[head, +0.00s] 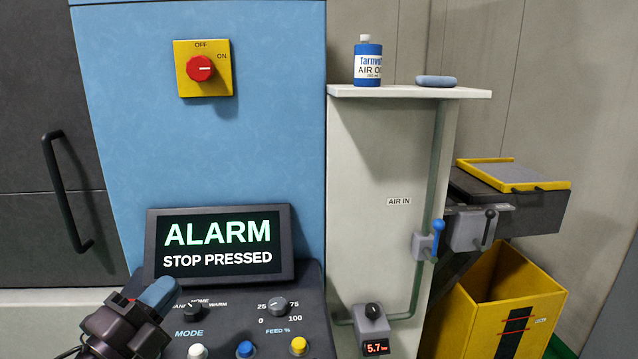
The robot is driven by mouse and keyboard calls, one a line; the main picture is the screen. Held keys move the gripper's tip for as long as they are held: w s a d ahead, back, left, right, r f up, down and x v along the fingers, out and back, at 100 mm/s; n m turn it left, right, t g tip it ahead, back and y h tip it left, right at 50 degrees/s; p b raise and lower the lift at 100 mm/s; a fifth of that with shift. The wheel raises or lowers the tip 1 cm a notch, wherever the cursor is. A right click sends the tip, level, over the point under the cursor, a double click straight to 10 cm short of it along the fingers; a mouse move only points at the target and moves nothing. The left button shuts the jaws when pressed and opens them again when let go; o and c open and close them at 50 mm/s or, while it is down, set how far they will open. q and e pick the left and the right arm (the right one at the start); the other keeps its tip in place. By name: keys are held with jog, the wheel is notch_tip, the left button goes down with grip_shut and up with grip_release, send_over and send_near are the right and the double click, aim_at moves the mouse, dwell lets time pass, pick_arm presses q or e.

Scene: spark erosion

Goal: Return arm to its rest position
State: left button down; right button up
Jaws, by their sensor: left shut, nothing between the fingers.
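My left gripper (162,290) is at the lower left in the head view, shut and empty. It is in front of the lower left corner of the dark screen (220,243), over the left end of the control panel (255,333). It hides part of the panel by the MODE knob (192,311); I cannot tell whether it touches anything. The screen reads "ALARM STOP PRESSED". My right gripper is not in view.
A red rotary switch (200,68) on a yellow plate points to ON. A blue bottle (367,62) stands on a shelf (400,91). A blue-handled valve (437,240), a gauge reading 5.7 (375,347) and a yellow bin (480,320) are to the right. A black door handle (62,190) is left.

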pick_arm(q)
jog(key=s+a+f+n+g+y, duration=0.3)
jog(key=f+n+y, duration=0.3)
jog(key=f+n, duration=0.15)
jog(key=s+a+f+n+g+y, duration=0.2)
jog(key=s+a+f+n+y, duration=0.15)
jog(key=f+n+y, duration=0.35)
jog(key=s+d+f+n+g+h, duration=0.1)
jog(key=s+f+n+g, duration=0.4)
jog(key=s, duration=0.4)
jog(key=s+d+f+n+g+h, duration=0.1)
jog(key=s+f+n+g+h, duration=0.15)
jog(key=s+f+g, duration=0.5)
jog(key=w+f+t+b, duration=0.3)
jog(key=f+t+b, duration=0.1)
jog(key=f, duration=0.6)
jog(key=w+f+t+b, duration=0.2)
jog(key=f+t+b, duration=0.3)
jog(key=f, duration=0.5)
jog(key=shift+w+a+f+b, duration=0.3)
jog(key=shift+w+f+b, duration=0.1)
jog(key=shift+b, duration=0.1)
